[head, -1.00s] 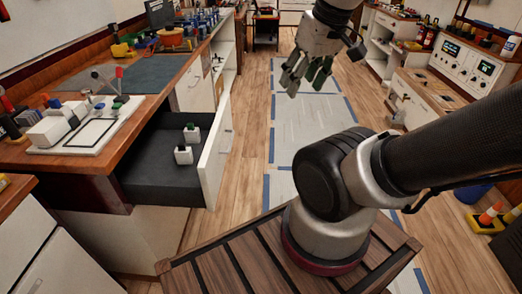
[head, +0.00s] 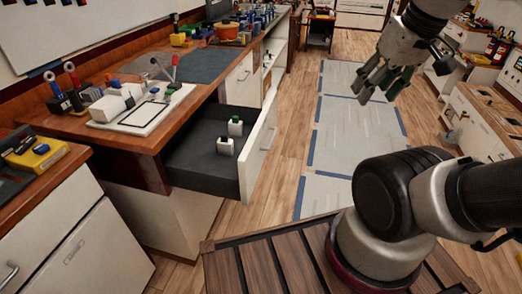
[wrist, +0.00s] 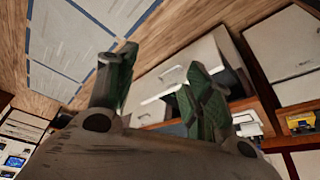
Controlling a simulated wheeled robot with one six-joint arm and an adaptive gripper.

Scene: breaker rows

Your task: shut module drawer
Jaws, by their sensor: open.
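The module drawer (head: 258,146) stands pulled out from the workbench on the left in the head view. Its front is white and its inside is dark grey. Two small white modules (head: 225,146) with dark or green tops stand inside it. My gripper (head: 374,88) hangs in the air to the right of the drawer, over the aisle, apart from it. Its fingers are spread and hold nothing. In the wrist view the gripper (wrist: 155,90) shows with its fingers apart; white cabinet fronts lie behind them, partly hidden by the fingers.
The workbench top (head: 150,140) carries a white tray (head: 142,110) with small parts. A yellow device (head: 38,152) lies on the nearer counter at left. Blue-edged floor sheets (head: 345,125) cover the aisle, which is clear beside the drawer. Another bench stands at the right.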

